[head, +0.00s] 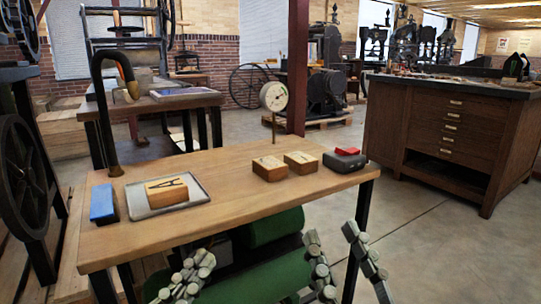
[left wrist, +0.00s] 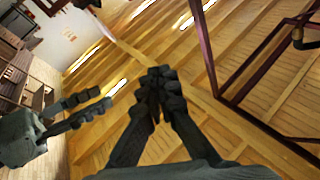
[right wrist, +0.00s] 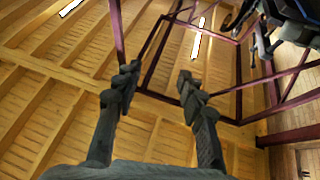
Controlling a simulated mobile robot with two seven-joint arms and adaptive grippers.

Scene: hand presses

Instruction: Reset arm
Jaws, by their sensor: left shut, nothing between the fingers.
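My left gripper (head: 186,276) is low in front of the wooden table (head: 230,205), in the head view. Its fingers are together and empty in the left wrist view (left wrist: 157,82). My right gripper (head: 340,250) is in front of the table's right part, its two fingers apart. The right wrist view (right wrist: 157,85) shows the same wide, empty gap. Both wrist views look up at the ceiling. On the table, a wooden block with a dark letter (head: 166,190) sits on a grey metal tray (head: 200,198).
A blue object (head: 103,203) lies left of the tray. Two wooden blocks (head: 269,168) (head: 301,162) and a dark box (head: 344,163) with a red piece stand at the right. A round dial (head: 273,96) stands behind. A dark wooden cabinet (head: 450,140) is at right; the floor between is clear.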

